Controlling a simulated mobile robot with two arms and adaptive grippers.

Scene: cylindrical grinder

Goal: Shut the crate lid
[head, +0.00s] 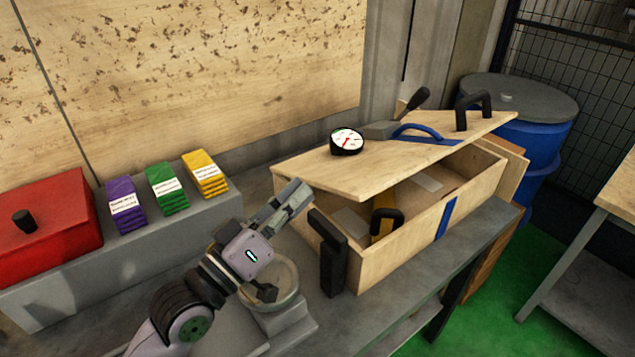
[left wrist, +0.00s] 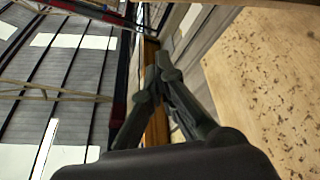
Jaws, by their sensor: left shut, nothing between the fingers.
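The wooden crate (head: 400,258) stands on the grey bench in the head view, with black handles and a blue stripe on its front. Its lid (head: 378,178) is tilted, leaving a gap at the front and right through which the inside shows. A dial gauge (head: 347,140) and a grey tool with a black handle lie on the lid. My left gripper (head: 297,194) is shut and empty beside the crate's left end, near the lid's left edge; I cannot tell whether it touches. In the left wrist view its fingers (left wrist: 160,75) are together. My right gripper is not in view.
A red box (head: 48,232) and purple, green and yellow packs (head: 166,187) sit on a grey ledge at left. A round metal piece (head: 272,288) lies below my left gripper. A blue barrel (head: 530,120) stands behind the crate.

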